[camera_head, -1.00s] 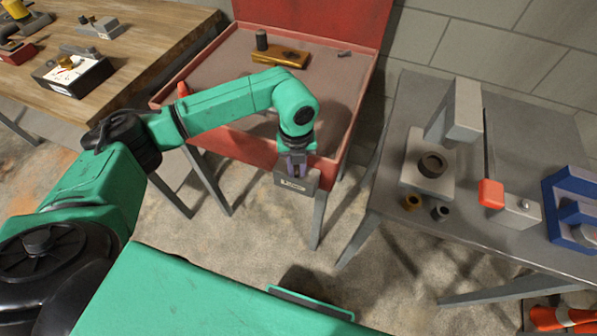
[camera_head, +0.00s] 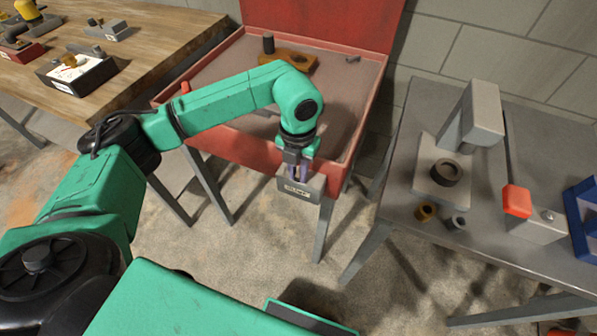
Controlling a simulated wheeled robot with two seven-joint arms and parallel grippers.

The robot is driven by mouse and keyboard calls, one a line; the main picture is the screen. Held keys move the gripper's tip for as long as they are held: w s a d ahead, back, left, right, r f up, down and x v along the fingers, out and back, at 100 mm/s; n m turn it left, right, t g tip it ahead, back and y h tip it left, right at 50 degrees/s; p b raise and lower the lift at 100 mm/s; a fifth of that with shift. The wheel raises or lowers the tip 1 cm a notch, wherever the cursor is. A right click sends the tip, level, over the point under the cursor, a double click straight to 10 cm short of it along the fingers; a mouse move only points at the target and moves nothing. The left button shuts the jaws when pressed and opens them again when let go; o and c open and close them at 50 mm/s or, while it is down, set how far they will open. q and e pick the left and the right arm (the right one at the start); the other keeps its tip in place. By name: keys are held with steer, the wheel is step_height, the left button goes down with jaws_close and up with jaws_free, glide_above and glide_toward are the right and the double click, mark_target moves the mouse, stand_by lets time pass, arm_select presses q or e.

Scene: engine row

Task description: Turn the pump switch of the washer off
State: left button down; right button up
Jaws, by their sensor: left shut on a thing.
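The washer (camera_head: 228,136) is a red open-topped basin on grey legs, with a raised red lid behind it. A grey switch box (camera_head: 298,189) with a small label is on its front, near the right corner. My left gripper (camera_head: 297,176) points down at the top of this box and is shut on the pump switch. The fingers cover the switch, so its position cannot be read. My right gripper is not in view.
A brass-coloured part (camera_head: 292,62) lies in the basin. A wooden bench (camera_head: 140,52) with instruments is at left. Concrete floor shows between them.

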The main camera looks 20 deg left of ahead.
mark_target(298, 176)
arm_select(q)
steer(key=shift+r, duration=0.1)
steer(key=c, duration=1.1)
jaws_free()
step_height(298, 176, up, 15)
steer(key=shift+f+b, duration=0.2)
steer(key=shift+b, duration=0.55)
steer(key=shift+s, duration=0.1)
